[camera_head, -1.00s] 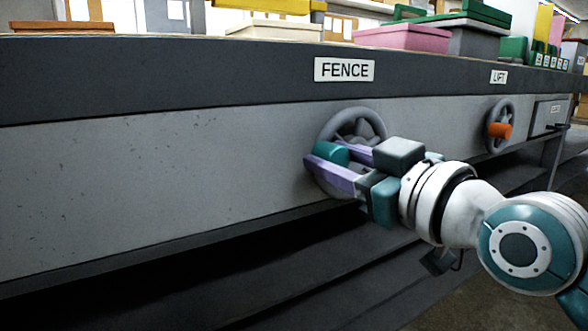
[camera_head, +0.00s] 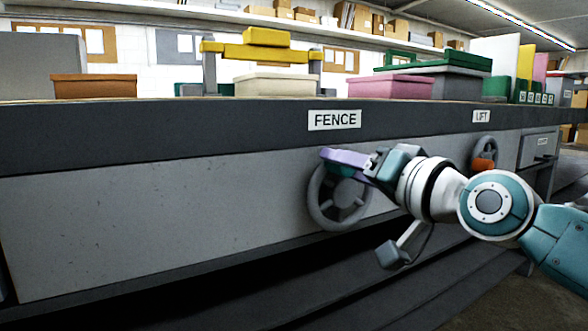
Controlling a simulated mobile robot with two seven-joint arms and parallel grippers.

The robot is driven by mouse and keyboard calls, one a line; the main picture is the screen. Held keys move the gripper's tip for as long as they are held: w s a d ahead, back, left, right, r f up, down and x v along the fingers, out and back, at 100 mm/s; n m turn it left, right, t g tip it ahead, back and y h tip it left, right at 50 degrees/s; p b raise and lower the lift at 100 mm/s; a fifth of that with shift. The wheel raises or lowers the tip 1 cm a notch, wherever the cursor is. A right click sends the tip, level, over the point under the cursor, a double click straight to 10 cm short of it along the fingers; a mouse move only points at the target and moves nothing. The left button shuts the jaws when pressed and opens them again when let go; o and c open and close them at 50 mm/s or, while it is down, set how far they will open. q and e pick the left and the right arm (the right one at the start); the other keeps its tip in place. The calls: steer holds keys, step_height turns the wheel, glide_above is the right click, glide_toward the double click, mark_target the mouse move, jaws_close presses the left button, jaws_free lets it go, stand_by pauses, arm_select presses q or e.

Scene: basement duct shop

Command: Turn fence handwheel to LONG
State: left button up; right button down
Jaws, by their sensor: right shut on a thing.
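The grey fence handwheel (camera_head: 315,199) is on the front panel of the bench, below the white FENCE label (camera_head: 334,120). My right gripper (camera_head: 335,163) is at the top of the wheel, its purple fingers shut on the wheel's teal handle (camera_head: 338,171), which is mostly hidden by the fingers. My right arm comes in from the right and covers the upper right rim. No LONG mark can be read in this view. My left gripper is out of view.
A second handwheel with an orange handle (camera_head: 483,165) sits right under the LIFT label (camera_head: 482,116), behind my right arm. Lidded boxes, a pink one (camera_head: 390,88) among them, stand on the bench top. The panel left of the fence wheel is clear.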

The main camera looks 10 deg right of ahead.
mark_target(373, 189)
steer(key=m, duration=0.1)
steer(key=d+m, duration=0.1)
steer(key=m, duration=0.1)
steer(key=shift+w+d+r, duration=0.25)
steer(key=shift+d+r, duration=0.05)
steer(key=shift+w+d+f+m+b, duration=0.45)
steer(key=shift+d+f+m, duration=0.65)
steer(key=shift+m, duration=2.25)
steer(key=shift+w+d+f+m+b, duration=0.4)
steer(key=shift+d+f+m, duration=0.65)
steer(key=shift+m, duration=2.25)
steer(key=shift+w+d+f+m+b, duration=0.3)
steer(key=shift+d+f+m+b, duration=0.55)
steer(key=shift+m, duration=2.5)
steer(key=shift+d+f, duration=0.25)
steer(key=c, duration=0.9)
jaws_free()
steer(key=shift+o, duration=0.8)
steer(key=shift+r, duration=0.1)
steer(key=shift+p, duration=0.3)
